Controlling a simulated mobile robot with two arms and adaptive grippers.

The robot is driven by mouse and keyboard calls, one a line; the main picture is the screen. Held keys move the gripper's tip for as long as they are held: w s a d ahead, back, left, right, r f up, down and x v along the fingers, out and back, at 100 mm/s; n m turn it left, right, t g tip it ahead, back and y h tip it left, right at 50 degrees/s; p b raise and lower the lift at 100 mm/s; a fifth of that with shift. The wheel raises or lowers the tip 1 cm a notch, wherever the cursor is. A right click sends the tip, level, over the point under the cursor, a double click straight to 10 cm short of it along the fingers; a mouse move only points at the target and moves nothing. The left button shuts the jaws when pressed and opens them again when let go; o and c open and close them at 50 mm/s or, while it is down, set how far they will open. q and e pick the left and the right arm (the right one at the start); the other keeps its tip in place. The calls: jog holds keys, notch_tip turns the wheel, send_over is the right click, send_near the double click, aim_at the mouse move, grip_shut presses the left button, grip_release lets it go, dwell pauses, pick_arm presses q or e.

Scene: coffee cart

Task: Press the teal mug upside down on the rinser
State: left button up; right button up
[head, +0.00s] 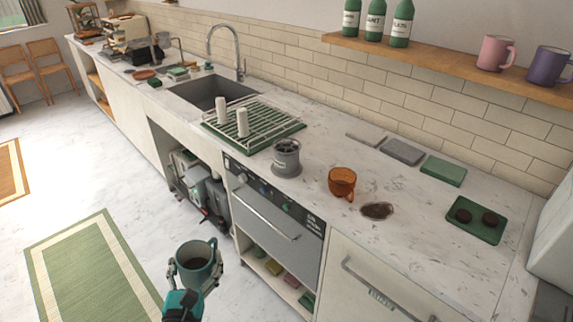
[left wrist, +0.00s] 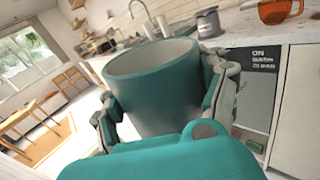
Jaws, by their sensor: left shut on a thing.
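The teal mug (head: 196,275) is held by my left gripper (head: 195,262), over the floor in front of the counter. Its opening faces up in the head view, and its inside looks dark. In the left wrist view the mug (left wrist: 152,95) sits between the two fingers, rim up and slightly tilted, with a pale inner wall. A grey round fixture with a dark top (head: 286,158) stands on the counter by the drying rack; it looks like the rinser, but I cannot be certain. It is apart from the mug. My right gripper is out of view.
An orange glass mug (head: 342,183) stands right of the grey fixture, beside a dark spill (head: 377,211). A green rack tray (head: 262,140) with two white upright pieces lies left of it, by the sink (head: 212,92). A green tray (head: 475,228) holds two dark discs.

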pick_arm(q)
jog(key=m, duration=0.1)
jog(key=m+p, duration=0.1)
jog(key=m, duration=0.1)
jog(key=shift+w+d+r, duration=0.1)
jog(key=shift+w+r, duration=0.05)
jog(key=shift+r, duration=0.25)
jog(key=shift+f+m, duration=0.1)
jog(key=shift+m, duration=0.5)
jog(key=shift+f, duration=0.1)
jog(key=m+p, duration=0.2)
jog(key=m, duration=0.2)
jog(key=shift+r, duration=0.2)
jog(key=shift+f+m+p, duration=0.1)
jog(key=shift+m+p, duration=0.2)
jog(key=shift+m, duration=0.5)
jog(key=shift+f+m, duration=0.15)
jog(key=shift+m, duration=0.15)
